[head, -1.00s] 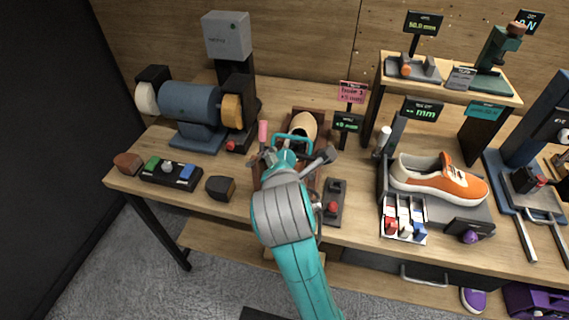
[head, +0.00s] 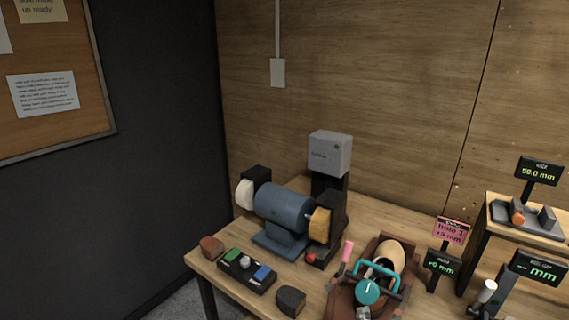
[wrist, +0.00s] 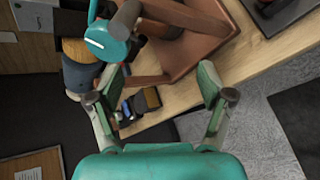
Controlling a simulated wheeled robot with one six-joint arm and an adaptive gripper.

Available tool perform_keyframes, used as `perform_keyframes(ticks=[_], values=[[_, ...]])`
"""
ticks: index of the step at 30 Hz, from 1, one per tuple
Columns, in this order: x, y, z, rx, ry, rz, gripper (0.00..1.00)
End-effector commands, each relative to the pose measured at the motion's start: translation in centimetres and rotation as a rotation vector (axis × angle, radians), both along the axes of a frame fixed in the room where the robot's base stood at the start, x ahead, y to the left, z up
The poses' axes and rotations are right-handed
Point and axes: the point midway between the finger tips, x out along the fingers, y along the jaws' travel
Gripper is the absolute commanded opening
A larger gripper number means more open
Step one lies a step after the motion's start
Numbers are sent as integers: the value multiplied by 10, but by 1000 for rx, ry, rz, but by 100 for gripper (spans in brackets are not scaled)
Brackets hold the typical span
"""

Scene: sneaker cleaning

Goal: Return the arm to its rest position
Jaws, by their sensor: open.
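My gripper (wrist: 159,82) shows in the wrist view with its two fingers spread wide and nothing between them. Beyond the fingers is the wooden bench (wrist: 268,62), seen tilted. A brown device (head: 341,297) with a teal handle and a round teal dial (head: 368,291) stands at the front of the bench in the head view. A tan shoe form (head: 391,257) sits in it. The teal dial (wrist: 107,41) also shows in the wrist view, left of and beyond the fingers. I cannot make out my arm clearly in the head view.
A blue bench grinder (head: 284,208) and a grey box on a post (head: 330,154) stand at the back left. A button panel (head: 246,270) and dark block (head: 291,301) lie at the front edge. Grey floor (wrist: 245,135) shows beside the bench in the wrist view.

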Motion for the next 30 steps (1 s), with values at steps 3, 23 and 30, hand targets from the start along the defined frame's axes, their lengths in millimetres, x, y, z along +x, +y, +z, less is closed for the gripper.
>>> perform_keyframes(ticks=[3, 23, 30], values=[[-19, -4, -31, 97, -40, -21, 80], [-164, -6, -124, 837, -235, -192, 80], [-231, -6, -127, 1155, -291, -303, 80]])
